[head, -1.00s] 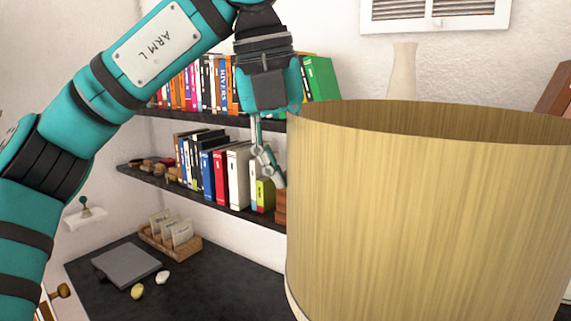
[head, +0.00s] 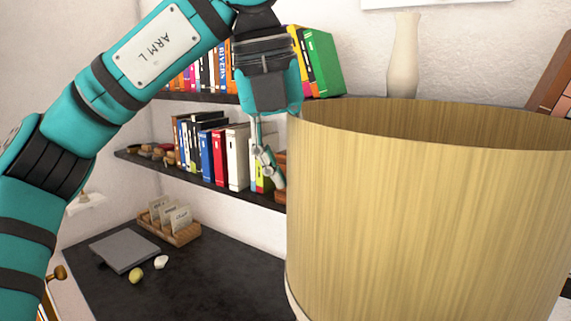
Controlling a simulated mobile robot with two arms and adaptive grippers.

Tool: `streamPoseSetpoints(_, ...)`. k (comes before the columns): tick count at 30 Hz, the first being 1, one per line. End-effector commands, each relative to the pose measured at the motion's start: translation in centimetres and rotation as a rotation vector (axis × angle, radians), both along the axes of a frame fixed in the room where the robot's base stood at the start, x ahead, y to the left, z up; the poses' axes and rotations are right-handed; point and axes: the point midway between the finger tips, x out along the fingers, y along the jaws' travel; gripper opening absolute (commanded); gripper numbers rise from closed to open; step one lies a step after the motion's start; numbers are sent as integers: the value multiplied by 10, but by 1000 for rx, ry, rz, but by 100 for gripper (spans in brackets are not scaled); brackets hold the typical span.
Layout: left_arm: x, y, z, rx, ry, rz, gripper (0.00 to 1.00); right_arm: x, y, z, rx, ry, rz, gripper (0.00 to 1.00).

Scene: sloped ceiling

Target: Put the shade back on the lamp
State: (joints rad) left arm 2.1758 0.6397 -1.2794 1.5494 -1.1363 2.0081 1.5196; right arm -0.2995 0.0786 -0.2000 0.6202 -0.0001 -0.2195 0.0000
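The lampshade (head: 430,225) is a large open drum with a tan wood-grain wall, filling the right of the head view. Its open top rim shows, and a pale band edges its lower left. My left gripper (head: 272,170) points down at the shade's left edge. The lamp itself is not seen. My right gripper is not in view.
Wall shelves with books (head: 215,155) stand behind the gripper. A pale vase (head: 403,55) stands behind the shade. A dark desk top (head: 210,285) at lower left bears a grey flat slab (head: 124,251), a wooden card holder (head: 183,233) and two small stones (head: 136,276).

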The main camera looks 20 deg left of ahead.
Motion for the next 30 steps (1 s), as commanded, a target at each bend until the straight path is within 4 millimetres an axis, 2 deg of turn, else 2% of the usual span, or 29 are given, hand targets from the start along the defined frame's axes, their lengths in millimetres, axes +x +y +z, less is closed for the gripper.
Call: streamPoseSetpoints(30,0,0,-64,-2,-2,1,0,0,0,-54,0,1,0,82)
